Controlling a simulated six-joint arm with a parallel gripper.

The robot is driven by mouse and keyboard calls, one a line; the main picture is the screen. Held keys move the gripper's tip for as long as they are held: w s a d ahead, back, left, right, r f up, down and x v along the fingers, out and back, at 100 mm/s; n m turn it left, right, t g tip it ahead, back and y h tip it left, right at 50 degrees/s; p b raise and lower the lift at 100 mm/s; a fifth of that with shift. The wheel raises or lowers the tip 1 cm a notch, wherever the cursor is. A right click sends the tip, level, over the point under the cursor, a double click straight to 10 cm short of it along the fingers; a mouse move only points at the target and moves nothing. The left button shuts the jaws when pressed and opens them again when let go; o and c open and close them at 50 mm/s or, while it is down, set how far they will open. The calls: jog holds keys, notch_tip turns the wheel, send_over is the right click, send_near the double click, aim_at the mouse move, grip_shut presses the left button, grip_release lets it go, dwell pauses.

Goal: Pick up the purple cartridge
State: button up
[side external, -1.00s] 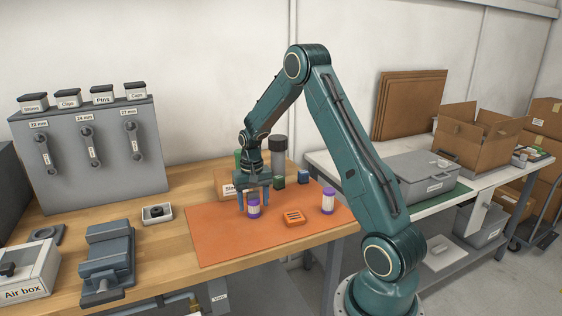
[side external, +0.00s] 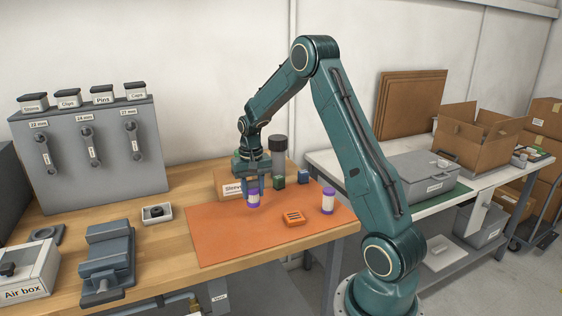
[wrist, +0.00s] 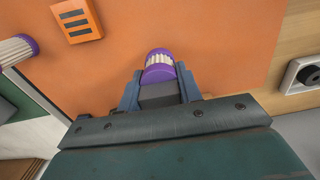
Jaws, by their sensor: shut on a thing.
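My gripper (side external: 253,189) points down over the orange mat (side external: 215,235) and is shut on a purple cartridge (side external: 253,200) with a pale ribbed band. The cartridge is upright and seems slightly above the mat. In the wrist view, the fingers (wrist: 159,82) clasp this cartridge (wrist: 160,62) from both sides, and part of it is hidden by the gripper. A second, similar purple-and-white cartridge (side external: 328,202) stands on the mat to the right. It also shows at the left edge of the wrist view (wrist: 14,50).
An orange slotted block (side external: 293,219) lies on the mat between the cartridges. Behind stand a green block (side external: 278,183), a blue block (side external: 303,177), a dark-capped cylinder (side external: 279,160) and a labelled box (side external: 229,183). A small tray (side external: 148,216) and a vise (side external: 108,255) are left. The mat's left part is clear.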

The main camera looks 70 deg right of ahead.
notch_tip(320, 180, up, 16)
dwell(0.5)
jog(key=shift+d, duration=0.1)
dwell(0.4)
